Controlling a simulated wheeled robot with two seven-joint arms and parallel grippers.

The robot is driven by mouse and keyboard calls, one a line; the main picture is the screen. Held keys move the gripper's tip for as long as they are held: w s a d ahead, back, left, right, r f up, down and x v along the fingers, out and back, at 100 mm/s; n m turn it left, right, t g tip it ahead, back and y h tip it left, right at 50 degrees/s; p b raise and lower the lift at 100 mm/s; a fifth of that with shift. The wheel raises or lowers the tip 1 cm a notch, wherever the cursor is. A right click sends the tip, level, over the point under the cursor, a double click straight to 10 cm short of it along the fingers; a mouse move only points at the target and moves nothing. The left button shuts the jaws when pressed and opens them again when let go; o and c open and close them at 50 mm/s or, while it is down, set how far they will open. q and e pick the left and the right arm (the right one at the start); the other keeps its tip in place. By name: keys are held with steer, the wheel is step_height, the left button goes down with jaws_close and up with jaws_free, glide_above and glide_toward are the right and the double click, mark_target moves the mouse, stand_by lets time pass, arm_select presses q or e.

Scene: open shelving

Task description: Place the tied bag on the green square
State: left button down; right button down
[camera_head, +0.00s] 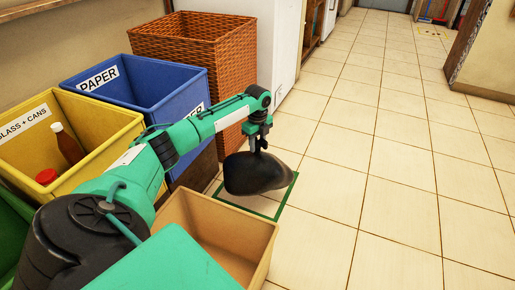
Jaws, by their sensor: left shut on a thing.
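A dark tied bag (259,174) hangs from my left gripper (257,143), which is shut on its tied top. The green square (279,204) is an outline on the tiled floor. The bag is in front of or over the square and hides much of it. The right and near edges of the outline show. I cannot tell whether the bag touches the floor. My right gripper is not in view.
A tan box (254,236) stands just in front of the square. A yellow bin (103,112), a blue PAPER bin (164,93) and a brown wicker basket (213,66) line the left. The tiled floor (400,180) on the right is clear.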

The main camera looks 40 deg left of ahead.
mark_target(258, 152)
arm_select(q)
steer(key=shift+f+b, duration=1.45)
steer(key=shift+f, duration=0.95)
steer(key=shift+r, duration=0.1)
steer(key=c, duration=0.9)
jaws_free()
